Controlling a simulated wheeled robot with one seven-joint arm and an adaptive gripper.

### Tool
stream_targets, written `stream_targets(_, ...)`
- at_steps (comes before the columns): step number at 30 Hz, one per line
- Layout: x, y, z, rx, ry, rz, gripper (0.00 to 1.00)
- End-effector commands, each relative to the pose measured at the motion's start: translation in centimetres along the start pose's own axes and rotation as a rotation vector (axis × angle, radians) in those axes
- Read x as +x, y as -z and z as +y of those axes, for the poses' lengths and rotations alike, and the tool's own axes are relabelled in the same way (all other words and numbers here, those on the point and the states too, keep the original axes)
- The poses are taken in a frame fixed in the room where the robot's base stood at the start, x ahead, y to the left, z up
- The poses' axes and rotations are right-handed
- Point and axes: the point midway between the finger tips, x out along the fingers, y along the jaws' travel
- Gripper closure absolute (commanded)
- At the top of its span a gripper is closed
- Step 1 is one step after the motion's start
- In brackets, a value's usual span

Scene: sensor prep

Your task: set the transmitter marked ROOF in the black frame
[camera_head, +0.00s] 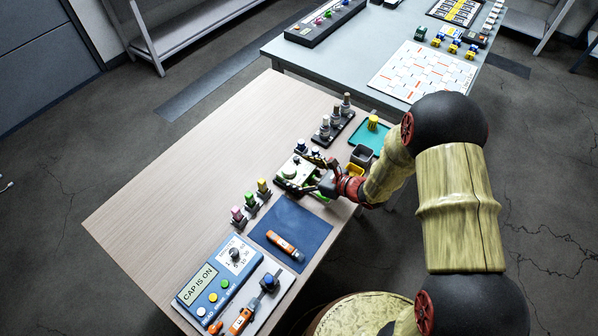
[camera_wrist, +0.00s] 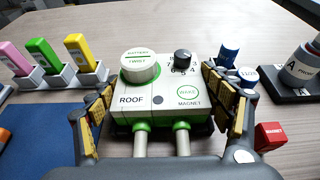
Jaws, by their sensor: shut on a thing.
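I cannot tell if the box is lifted. A long black frame (camera_head: 324,24) and a second black-edged frame (camera_head: 478,22) lie on the far grey table; I cannot tell which is meant.
Pink, green and yellow sticks (camera_wrist: 41,53) stand left of the transmitter. A red magnet block (camera_wrist: 270,135), blue cells (camera_wrist: 228,58) and a probe rack (camera_wrist: 296,92) are at right. A blue mat (camera_head: 275,222) and CAP IS ON panel (camera_head: 222,277) lie nearer. The table's left is clear.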

Motion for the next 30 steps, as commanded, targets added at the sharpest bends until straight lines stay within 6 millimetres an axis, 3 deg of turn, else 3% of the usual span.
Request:
stream_targets(6, 0.00, 0.03, -0.02, 0.001, 0.001, 0.001, 0.58)
stream_targets(7, 0.00, 0.04, -0.02, 0.001, 0.001, 0.001, 0.20)
stream_targets(9, -0.01, 0.06, -0.02, 0.001, 0.001, 0.002, 0.16)
stream_targets(18, -0.01, 0.07, 0.01, 0.001, 0.000, 0.002, 0.00)
stream_targets(30, -0.01, 0.13, 0.05, 0.002, 0.000, 0.003, 0.00)
